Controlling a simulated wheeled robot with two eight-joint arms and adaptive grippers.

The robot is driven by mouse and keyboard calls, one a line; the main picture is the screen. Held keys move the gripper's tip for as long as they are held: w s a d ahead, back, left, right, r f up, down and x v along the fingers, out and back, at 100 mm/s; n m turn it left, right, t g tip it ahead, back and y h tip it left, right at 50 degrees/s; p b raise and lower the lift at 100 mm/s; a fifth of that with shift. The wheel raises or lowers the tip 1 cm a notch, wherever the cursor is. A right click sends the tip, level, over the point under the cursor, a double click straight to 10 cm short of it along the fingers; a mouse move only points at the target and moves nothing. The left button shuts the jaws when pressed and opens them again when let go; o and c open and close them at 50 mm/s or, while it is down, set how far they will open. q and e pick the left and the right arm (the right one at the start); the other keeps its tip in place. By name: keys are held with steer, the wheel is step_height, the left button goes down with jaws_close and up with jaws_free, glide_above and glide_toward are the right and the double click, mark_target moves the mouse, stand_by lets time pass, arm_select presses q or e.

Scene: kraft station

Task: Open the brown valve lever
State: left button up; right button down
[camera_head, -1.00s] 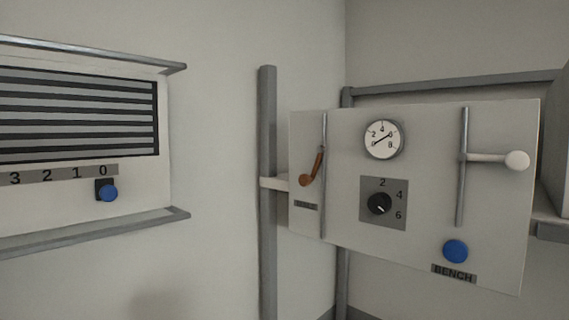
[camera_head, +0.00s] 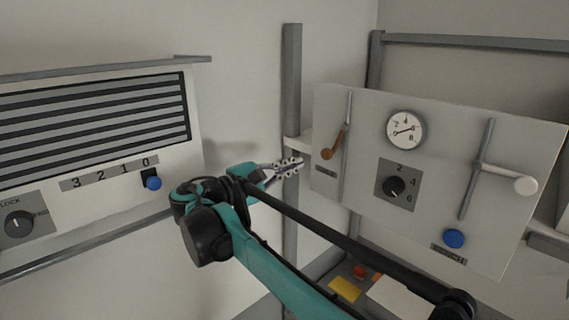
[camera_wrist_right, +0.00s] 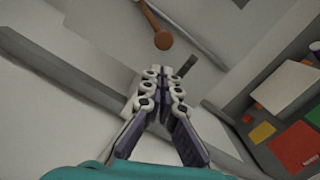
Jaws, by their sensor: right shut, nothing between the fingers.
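The brown valve lever (camera_head: 334,143) is on the left part of the white panel (camera_head: 460,130), beside a thin vertical pipe. It slants down to the left and ends in a round knob. My right gripper (camera_head: 299,163) is shut and empty, a little left of and below the knob in the head view. In the right wrist view, my right gripper (camera_wrist_right: 160,72) points up at the panel's edge, and the lever's knob (camera_wrist_right: 163,40) shows just beyond the fingertips, apart from them. My left gripper is not in view.
The panel also carries a gauge (camera_head: 405,130), a black dial (camera_head: 394,187), a white lever (camera_head: 508,177) and a blue button (camera_head: 453,239). A grey post (camera_head: 291,80) stands left of it. A louvred panel (camera_head: 95,120) is at left. Coloured items, including a yellow one (camera_head: 345,289), lie below.

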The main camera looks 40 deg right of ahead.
steer(key=d+p, duration=0.1)
steer(key=d, duration=0.4)
steer(key=shift+d, duration=0.2)
steer(key=shift+s+f+n+b, duration=0.2)
steer(key=shift+s+n+b, duration=0.1)
steer(key=shift+s, duration=0.25)
steer(key=shift+s+f+n+b, duration=0.2)
steer(key=shift+s+n, duration=0.1)
steer(key=shift+s, duration=0.25)
steer(key=shift+w, duration=0.15)
steer(key=shift+f, duration=0.1)
